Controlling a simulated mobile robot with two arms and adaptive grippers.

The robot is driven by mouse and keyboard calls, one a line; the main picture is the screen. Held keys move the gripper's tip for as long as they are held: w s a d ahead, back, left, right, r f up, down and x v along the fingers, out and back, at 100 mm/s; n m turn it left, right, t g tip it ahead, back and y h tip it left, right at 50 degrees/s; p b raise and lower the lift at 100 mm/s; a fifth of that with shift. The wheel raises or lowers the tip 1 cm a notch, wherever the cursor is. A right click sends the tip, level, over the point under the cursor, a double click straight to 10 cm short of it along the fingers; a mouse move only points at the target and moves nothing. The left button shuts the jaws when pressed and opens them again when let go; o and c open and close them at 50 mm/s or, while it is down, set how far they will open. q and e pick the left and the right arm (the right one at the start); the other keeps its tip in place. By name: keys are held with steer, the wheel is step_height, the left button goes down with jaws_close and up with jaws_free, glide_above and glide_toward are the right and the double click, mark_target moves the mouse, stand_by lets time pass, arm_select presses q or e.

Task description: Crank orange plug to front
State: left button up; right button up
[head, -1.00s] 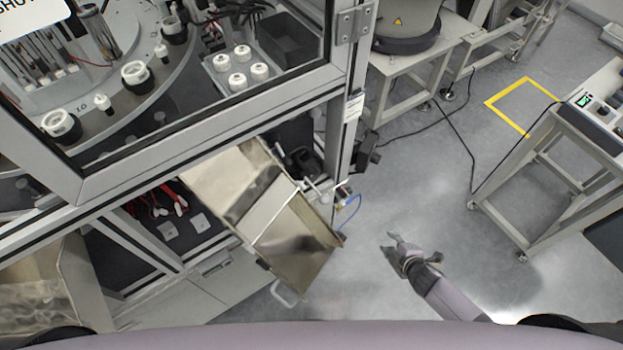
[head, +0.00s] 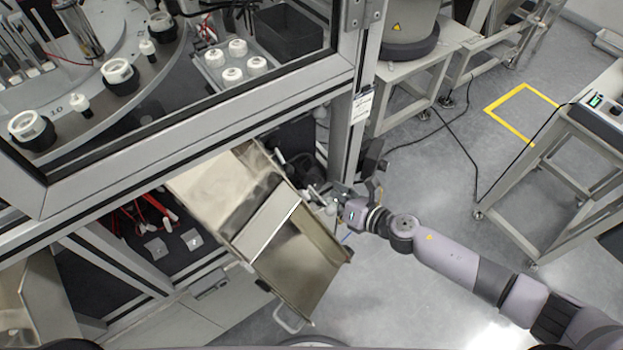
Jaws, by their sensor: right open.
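I cannot make out an orange plug or a crank in the head view. My right gripper (head: 335,199) is open, beside the upper right edge of the tilted metal chute (head: 307,263), by the small fittings at the foot of the cabinet post. The gripper covers most of those fittings, so I cannot tell whether it touches them. My left gripper is not in view.
The cabinet post (head: 353,120) stands just behind my right gripper. White caps (head: 238,48) sit in a tray behind the glass. A stand with a control box (head: 601,117) is at the right. Open floor (head: 440,190) lies between.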

mark_target(317, 186)
steer(key=w+a, duration=0.2)
steer(key=a, duration=0.1)
steer(key=shift+w+a, duration=0.1)
steer(key=shift+w, duration=0.3)
steer(key=shift+w+a+f, duration=0.2)
steer(key=shift+w+a, duration=0.05)
steer(key=shift+a, duration=0.05)
steer(key=shift+c, duration=0.5)
steer(key=c, duration=1.1)
